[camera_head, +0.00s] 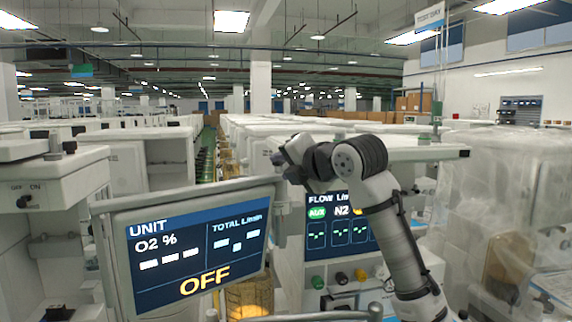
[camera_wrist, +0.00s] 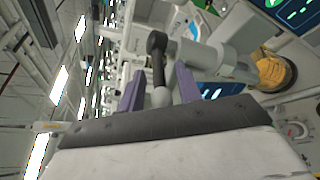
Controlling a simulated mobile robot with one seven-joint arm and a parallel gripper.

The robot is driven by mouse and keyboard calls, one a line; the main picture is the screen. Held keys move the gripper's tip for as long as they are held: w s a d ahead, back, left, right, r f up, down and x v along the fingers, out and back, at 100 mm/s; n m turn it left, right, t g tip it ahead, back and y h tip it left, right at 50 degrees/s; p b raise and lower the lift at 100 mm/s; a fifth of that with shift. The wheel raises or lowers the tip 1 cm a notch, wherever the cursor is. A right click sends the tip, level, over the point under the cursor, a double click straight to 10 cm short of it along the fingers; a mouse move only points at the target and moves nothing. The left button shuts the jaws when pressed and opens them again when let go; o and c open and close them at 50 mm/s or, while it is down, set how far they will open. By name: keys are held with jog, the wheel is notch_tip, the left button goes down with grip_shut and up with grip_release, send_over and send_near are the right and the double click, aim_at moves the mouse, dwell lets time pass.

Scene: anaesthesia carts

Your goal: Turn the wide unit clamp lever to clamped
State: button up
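In the wrist view a lever (camera_wrist: 158,65) with a dark round knob and a dark rod shows between the two purple fingers of my gripper (camera_wrist: 160,80). It looks like the clamp lever, but no label on it can be read. The fingers are apart, with a gap on each side of the rod, and I see no contact. A pale cylindrical arm or post (camera_wrist: 195,55) runs right from beside the knob. In the head view my arm's end hides the lever. The unit screen (camera_head: 197,253) there reads "OFF".
A second screen (camera_head: 340,222) labelled flow is partly behind my arm. A cart with an OFF/ON switch (camera_head: 24,203) stands at the left. Plastic-wrapped carts (camera_head: 500,200) stand at the right. A yellow round part (camera_wrist: 272,72) is at the wrist view's right.

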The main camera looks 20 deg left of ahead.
grip_shut()
jog(key=shift+s+a+m+t+h+b, duration=0.2)
jog(key=shift+a+m+t+h+b, duration=0.15)
jog(key=shift+m+t+h, duration=0.4)
jog(key=shift+s+a+m+t+h+b, duration=0.25)
jog(key=shift+a+m+t+h, duration=0.1)
jog(key=shift+m+t+h, duration=0.35)
jog(key=shift+w, duration=0.1)
grip_release()
jog(key=b+v, duration=0.4)
jog(key=v, duration=1)
